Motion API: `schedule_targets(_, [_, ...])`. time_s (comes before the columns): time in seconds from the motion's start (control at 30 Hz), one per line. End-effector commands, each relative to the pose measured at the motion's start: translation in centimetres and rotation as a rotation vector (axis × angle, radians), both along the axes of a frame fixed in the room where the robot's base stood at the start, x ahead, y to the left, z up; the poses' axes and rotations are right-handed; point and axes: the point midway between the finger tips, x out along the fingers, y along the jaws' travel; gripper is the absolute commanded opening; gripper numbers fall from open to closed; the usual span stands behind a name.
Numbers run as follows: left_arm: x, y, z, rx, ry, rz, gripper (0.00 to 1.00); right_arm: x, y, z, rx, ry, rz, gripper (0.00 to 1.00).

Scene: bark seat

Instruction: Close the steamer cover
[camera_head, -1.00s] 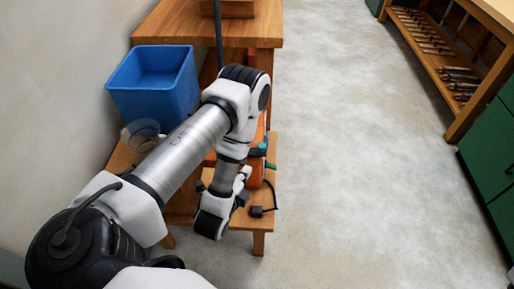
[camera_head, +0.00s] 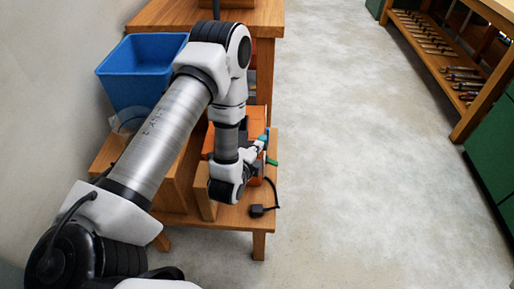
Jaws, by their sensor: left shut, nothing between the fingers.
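A wooden box (camera_head: 177,183), which may be the steamer, stands on the low wooden bench, largely hidden behind my left arm. An upright wooden board (camera_head: 203,198) stands at its right end and may be the cover; I cannot tell how far it is open. My left gripper (camera_head: 257,152) is shut and empty, over the right part of the bench and to the right of the board. It is small and partly hidden by my wrist, so I cannot tell whether it touches anything. My right gripper is not in view.
An orange device (camera_head: 257,122) sits on the bench (camera_head: 240,217) behind my wrist, with a green handle (camera_head: 271,162) near the gripper. A black plug with a cord (camera_head: 258,210) lies at the front. A blue bin (camera_head: 140,75) is behind. The floor at right is clear.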

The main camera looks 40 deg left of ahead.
Motion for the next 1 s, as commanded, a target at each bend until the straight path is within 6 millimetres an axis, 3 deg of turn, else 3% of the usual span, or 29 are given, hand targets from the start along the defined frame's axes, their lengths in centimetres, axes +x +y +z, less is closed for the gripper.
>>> schedule_targets(0.23, [1.4,0.8,0.4,-0.001,-0.002,0.003,0.0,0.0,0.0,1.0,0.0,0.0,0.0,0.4])
schedule_targets(0.4, [5.0,3.1,0.5,0.001,-0.004,0.004,0.0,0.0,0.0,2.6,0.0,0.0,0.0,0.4])
schedule_targets(0.6, [8.4,5.2,0.1,0.001,0.0,0.002,0.0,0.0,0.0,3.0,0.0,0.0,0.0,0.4])
schedule_targets(1.0, [9.1,5.6,-0.1,0.0,0.001,0.001,0.0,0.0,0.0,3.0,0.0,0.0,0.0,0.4])
